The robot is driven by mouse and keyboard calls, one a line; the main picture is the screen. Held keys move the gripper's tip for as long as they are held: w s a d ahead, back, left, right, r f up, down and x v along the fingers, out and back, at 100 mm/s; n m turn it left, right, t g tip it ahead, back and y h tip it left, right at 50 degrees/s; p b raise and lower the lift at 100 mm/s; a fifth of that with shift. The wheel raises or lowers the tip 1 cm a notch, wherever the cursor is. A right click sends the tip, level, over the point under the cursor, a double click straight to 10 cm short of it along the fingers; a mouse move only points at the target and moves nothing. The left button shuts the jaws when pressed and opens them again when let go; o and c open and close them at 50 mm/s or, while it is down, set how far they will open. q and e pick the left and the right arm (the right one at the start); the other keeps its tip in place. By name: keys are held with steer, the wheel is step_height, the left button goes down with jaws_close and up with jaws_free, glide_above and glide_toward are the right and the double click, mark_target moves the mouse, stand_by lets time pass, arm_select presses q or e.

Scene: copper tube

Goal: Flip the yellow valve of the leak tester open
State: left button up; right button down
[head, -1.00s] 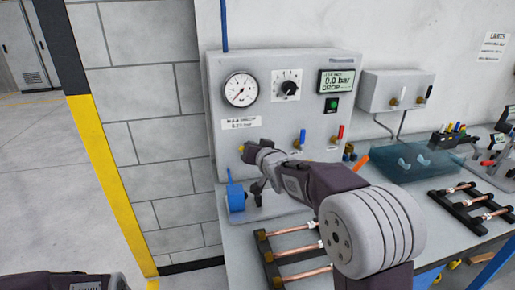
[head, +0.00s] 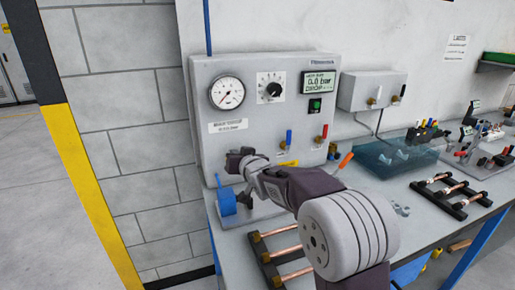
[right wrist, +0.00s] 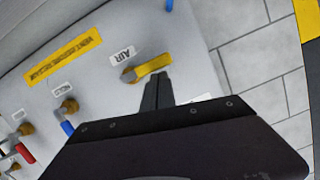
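The leak tester (head: 205,100) is a grey panel box with a round gauge, a dial and a small screen, standing at the back of the bench. Its yellow valve lever (right wrist: 154,66) shows in the right wrist view beside the AIR label (right wrist: 123,54), pointing sideways from its brass stem. In the head view the lever is hidden behind my right gripper (head: 236,161), which is at the panel's lower left. In the right wrist view its dark fingers (right wrist: 157,82) are together, tips at the lever's edge; I cannot tell whether they touch it. My left gripper is out of view.
A blue handle (head: 289,137) and a red handle (head: 325,131) stick out of the panel to the right. A blue object (head: 226,201) stands below the gripper. Copper tubes on a black rack (head: 291,276) lie in front, partly behind my arm.

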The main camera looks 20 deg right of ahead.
steer(key=shift+f, duration=0.1)
stand_by(0.3)
steer(key=r+p, duration=0.4)
steer(key=shift+w+a+r, duration=0.1)
steer(key=shift+w+r, duration=0.1)
steer(key=shift+r, duration=0.15)
steer(key=v, duration=1)
steer(key=shift+s+a+f+b, duration=0.2)
steer(key=shift+s+f+b, duration=0.05)
steer(key=shift+b, duration=0.1)
